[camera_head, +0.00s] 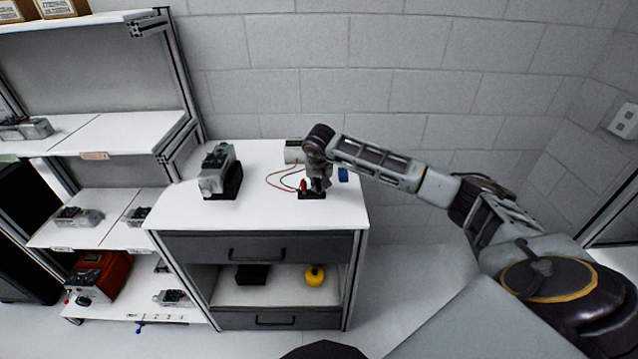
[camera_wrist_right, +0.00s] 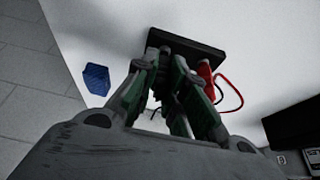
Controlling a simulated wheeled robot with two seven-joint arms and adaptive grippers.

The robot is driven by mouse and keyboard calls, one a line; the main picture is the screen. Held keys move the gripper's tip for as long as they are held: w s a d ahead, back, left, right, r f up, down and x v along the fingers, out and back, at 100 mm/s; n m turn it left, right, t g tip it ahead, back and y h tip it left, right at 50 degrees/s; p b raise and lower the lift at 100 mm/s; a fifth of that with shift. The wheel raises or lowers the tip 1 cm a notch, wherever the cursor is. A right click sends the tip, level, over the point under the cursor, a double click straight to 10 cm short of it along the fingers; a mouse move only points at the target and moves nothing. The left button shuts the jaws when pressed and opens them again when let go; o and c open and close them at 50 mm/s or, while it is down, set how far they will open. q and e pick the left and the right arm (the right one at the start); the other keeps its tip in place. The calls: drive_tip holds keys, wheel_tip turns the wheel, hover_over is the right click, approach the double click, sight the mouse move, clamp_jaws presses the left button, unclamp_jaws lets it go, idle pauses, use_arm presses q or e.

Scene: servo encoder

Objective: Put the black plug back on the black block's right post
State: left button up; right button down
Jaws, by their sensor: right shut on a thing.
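The small black block (camera_head: 311,196) sits on the white cabinet top, and its dark slab also shows in the wrist view (camera_wrist_right: 205,48). A red plug (camera_head: 304,185) stands at the block's left in the head view; it shows red beside my fingers in the wrist view (camera_wrist_right: 206,76). My right gripper (camera_head: 319,187) points down at the block's right side, fingertips close to it. It is shut on the black plug, which the fingers mostly hide. I cannot tell whether the plug touches the right post, which is hidden. My left gripper is out of view.
A blue object (camera_head: 343,174) lies just right of my gripper. A grey servo device (camera_head: 215,170) stands left on the white cabinet top (camera_head: 260,215). Red and black wires loop left of the block. The front of the top is clear.

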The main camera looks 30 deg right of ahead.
drive_tip(key=shift+f, duration=0.15)
idle(0.7)
drive_tip(key=c, duration=1.4)
unclamp_jaws()
drive_tip(key=shift+r+p, duration=1.8)
drive_tip(key=shift+r, duration=1.75)
